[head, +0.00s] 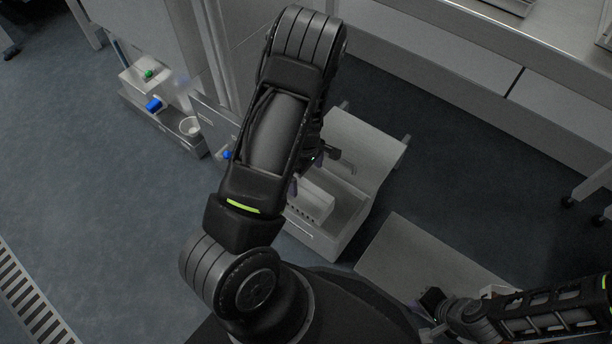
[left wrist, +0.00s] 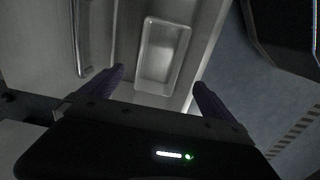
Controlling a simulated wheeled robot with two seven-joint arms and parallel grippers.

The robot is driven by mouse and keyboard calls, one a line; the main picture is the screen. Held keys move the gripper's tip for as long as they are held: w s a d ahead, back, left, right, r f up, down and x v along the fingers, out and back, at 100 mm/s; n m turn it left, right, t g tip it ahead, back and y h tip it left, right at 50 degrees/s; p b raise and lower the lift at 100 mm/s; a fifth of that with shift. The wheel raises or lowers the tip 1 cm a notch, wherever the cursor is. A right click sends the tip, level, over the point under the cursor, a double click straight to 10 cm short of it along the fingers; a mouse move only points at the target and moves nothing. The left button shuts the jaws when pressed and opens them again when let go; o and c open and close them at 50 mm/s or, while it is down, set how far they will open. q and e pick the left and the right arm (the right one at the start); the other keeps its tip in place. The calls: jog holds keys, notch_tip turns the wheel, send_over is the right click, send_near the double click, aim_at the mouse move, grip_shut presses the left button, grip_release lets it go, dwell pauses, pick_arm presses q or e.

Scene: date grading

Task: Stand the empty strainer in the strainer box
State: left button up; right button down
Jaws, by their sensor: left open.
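A white, rectangular container with a row of small holes, which looks like the strainer (head: 314,205), stands inside an open grey box (head: 345,222), apparently the strainer box, in the head view. In the left wrist view the strainer (left wrist: 162,55) is upright and looks empty, with its rim facing the camera. My left gripper (head: 300,180) is mostly hidden behind my own arm in the head view. In the left wrist view its purple fingers (left wrist: 159,77) are apart with nothing between them, the strainer lying beyond them. My right gripper (head: 432,300) is at the lower right, its jaws unclear.
A light flat panel (head: 420,258) lies right of the box. At the left, a low grey tray (head: 165,125) holds a white cup (head: 190,126) and blue and green items. A long bench (head: 450,55) runs along the back.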

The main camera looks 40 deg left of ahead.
dwell(0.7)
pick_arm(q)
jog(key=s+d+f+m, duration=0.1)
jog(key=d, duration=0.1)
jog(key=s+d+f+m, duration=0.1)
jog(key=s+d+m, duration=0.1)
jog(key=s+d+f+m, duration=0.1)
jog(key=d, duration=0.1)
jog(key=shift+s+d+h, duration=0.25)
jog(key=shift+d+h, duration=0.05)
jog(key=shift+d, duration=0.05)
jog(key=s+d+m, duration=0.1)
jog(key=d, duration=0.1)
jog(key=s+d+m, duration=0.1)
jog(key=d+f+m, duration=0.1)
jog(key=d+m, duration=0.1)
jog(key=shift+s+d+h, duration=0.3)
jog(key=shift+s, duration=0.1)
jog(key=s+d+r+m+h, duration=0.1)
jog(key=d+m, duration=0.1)
jog(key=d, duration=0.2)
jog(key=s+d+m+t, duration=0.1)
jog(key=s+d+m, duration=0.1)
jog(key=d, duration=0.3)
jog(key=s+d+r+m+h, duration=0.1)
jog(key=s+d+m, duration=0.1)
jog(key=d+m, duration=0.2)
jog(key=shift+d+r+h, duration=0.3)
jog(key=shift+d+r, duration=0.05)
